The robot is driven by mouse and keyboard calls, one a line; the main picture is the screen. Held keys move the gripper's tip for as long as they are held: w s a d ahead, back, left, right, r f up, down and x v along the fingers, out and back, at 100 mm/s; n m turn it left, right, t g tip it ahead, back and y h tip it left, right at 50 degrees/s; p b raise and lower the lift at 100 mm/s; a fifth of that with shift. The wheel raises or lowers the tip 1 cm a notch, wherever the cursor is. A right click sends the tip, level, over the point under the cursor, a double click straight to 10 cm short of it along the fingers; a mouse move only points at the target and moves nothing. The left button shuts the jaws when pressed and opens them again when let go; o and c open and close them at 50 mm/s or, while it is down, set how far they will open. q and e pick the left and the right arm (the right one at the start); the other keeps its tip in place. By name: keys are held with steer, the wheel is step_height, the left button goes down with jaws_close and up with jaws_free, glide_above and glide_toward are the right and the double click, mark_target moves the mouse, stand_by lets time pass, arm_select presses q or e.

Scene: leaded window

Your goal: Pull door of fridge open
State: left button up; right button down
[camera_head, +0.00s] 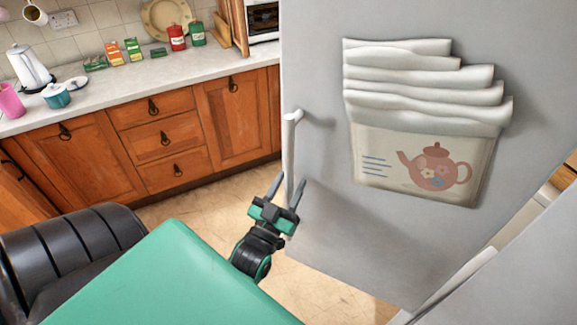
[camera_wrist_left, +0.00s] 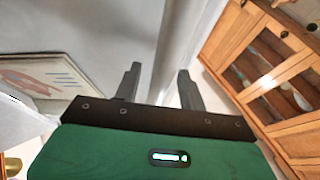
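The fridge door (camera_head: 320,180) is a large pale grey panel filling the right of the head view. Its slim vertical handle (camera_head: 289,150) runs along the left edge. My left gripper (camera_head: 289,182) is open at the lower part of the handle, with one finger on each side of it in the picture. In the left wrist view, the open fingers (camera_wrist_left: 158,84) point toward a pale vertical strip between them, along the door (camera_wrist_left: 100,45); I cannot tell whether they touch it. How far the door stands open is unclear. My right gripper is not in view.
A white pocket holder with a teapot picture (camera_head: 425,160) hangs on the door. Wooden cabinets (camera_head: 160,140) under a counter (camera_head: 150,72) with several kitchen items stand at the left. Bare tiled floor (camera_head: 320,290) shows below the door. A grey-white panel (camera_head: 520,275) is at the lower right.

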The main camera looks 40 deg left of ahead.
arm_select(q)
steer(key=b+v, duration=0.6)
steer(key=v, duration=0.7)
steer(key=shift+s+f, duration=0.25)
steer(key=shift+s, duration=0.05)
steer(key=shift+d, duration=0.1)
